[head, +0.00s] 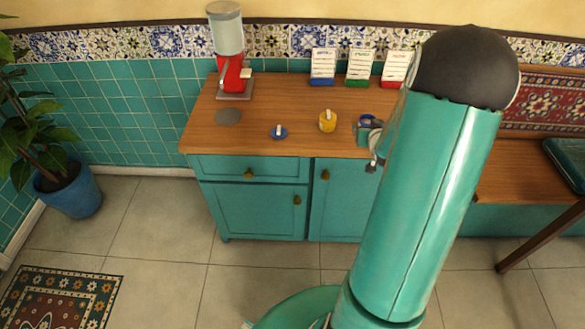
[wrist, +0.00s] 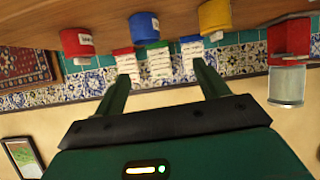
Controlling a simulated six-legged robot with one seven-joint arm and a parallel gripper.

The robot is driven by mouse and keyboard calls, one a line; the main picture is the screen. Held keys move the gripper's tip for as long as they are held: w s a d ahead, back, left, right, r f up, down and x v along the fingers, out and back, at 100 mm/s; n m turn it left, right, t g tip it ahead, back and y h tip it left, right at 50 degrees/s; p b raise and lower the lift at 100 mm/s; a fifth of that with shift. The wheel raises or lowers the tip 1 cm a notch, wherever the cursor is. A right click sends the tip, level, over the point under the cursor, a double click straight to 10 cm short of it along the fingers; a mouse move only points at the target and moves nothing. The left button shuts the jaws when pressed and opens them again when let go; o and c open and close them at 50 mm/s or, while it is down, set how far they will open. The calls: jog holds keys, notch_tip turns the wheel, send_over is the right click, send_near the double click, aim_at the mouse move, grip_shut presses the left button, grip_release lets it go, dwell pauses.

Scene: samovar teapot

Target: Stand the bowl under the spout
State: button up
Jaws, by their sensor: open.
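My gripper (head: 365,131) is over the counter, right of the yellow container, partly hidden by my arm. In the wrist view its fingers (wrist: 162,65) are wide apart with nothing between them.
A yellow container (head: 327,123) stands right of the blue dish. Blue (wrist: 145,28) and red (wrist: 77,43) containers show in the wrist view. A flat grey disc (head: 228,117) lies before the dispenser. Several cards, including a blue-based one (head: 323,68), line the back wall.

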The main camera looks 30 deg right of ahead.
jog(key=w+a+r+n+g+y, duration=0.1)
jog(key=w+a+r, duration=0.1)
jog(key=a+r, duration=0.75)
jog(key=s+a+r+n+g+y, duration=0.1)
jog(key=s+a+r, duration=0.1)
jog(key=a, duration=0.5)
jog(key=s+a+r+n+g+y, duration=0.1)
jog(key=s+a+r, duration=0.2)
jog(key=s+a, duration=0.2)
jog(key=s+a+r+y, duration=0.1)
jog(key=s+a+r, duration=0.2)
jog(key=a, duration=0.6)
jog(key=shift+s+a+r+n+g, duration=0.25)
jog(key=shift+s+a+n+g, duration=0.15)
jog(key=shift+s, duration=0.1)
jog(key=shift+o, duration=0.5)
jog(key=s+a+r+n+g+y, duration=0.1)
jog(key=s+a+y, duration=0.1)
jog(key=s+a, duration=0.5)
jog(key=shift+s+a+n+g, duration=0.3)
jog(key=shift+s+g, duration=0.1)
jog(key=shift+s, duration=0.8)
jog(key=shift+r, duration=0.1)
jog(key=c, duration=0.9)
jog(key=shift+a, duration=0.1)
